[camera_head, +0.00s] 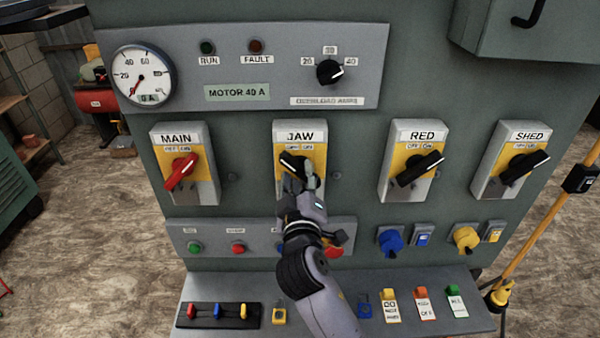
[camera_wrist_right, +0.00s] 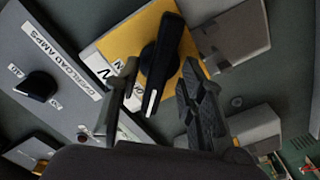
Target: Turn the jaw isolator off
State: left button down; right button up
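The jaw isolator (camera_head: 285,185) is a light box with a yellow plate, marked JAW, on the grey-green panel. Its black handle (camera_head: 293,164) slants to the upper left, towards the OFF side, unlike its neighbours' handles. My right gripper (camera_head: 311,183) is at the handle and covers the lower right of the yellow plate. In the right wrist view the handle (camera_wrist_right: 163,65), with a white line at its end, stands between the two parted fingers (camera_wrist_right: 155,98). Gaps show on both sides, so the gripper looks open around it. My left gripper is not in view.
The MAIN (camera_head: 180,172), RED (camera_head: 418,168) and SHED (camera_head: 525,167) isolators flank it, handles slanting to the upper right. Below are a push-button strip (camera_head: 215,238) and a shelf (camera_head: 345,320) with coloured tags and padlocks. A yellow pole (camera_head: 545,230) leans at the right.

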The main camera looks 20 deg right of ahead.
jog(key=v, duration=1)
jog(key=shift+s, duration=0.25)
